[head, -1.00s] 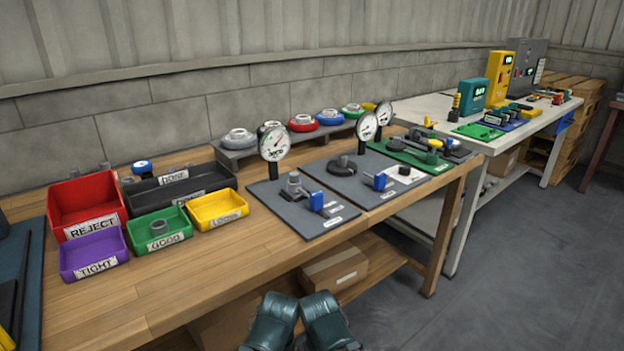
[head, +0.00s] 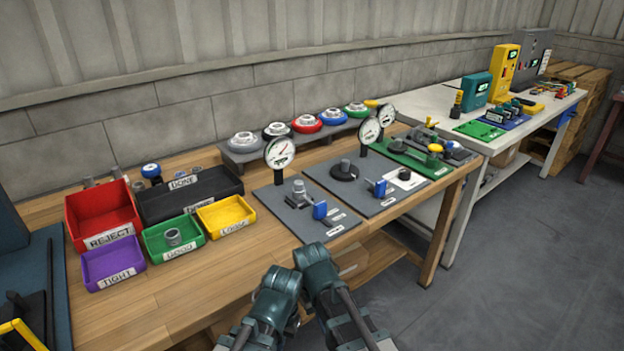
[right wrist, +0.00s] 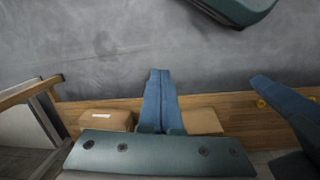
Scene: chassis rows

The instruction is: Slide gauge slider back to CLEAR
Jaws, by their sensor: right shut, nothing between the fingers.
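Dial-gauge stations stand on the wooden bench (head: 190,300). The nearest has a round white gauge (head: 279,152) on a grey plate (head: 283,213), a metal fixture and a blue slider block (head: 320,210). A second grey plate beside it has another gauge (head: 369,130) and blue block (head: 380,188). Their small labels are unreadable. My right gripper (right wrist: 160,72) is shut and empty, pointing down in front of the bench, apart from the sliders. My left arm is beside it at the bottom of the head view; a blue finger at the wrist view's right edge seems to be my left gripper's.
Red REJECT (head: 103,213), purple TIGHT (head: 113,263), green (head: 172,240) and yellow (head: 226,214) bins and a black tray (head: 190,195) stand left of the plates. A green-plate station is farther right. Cardboard boxes (right wrist: 105,119) sit on the lower shelf. Open floor lies right.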

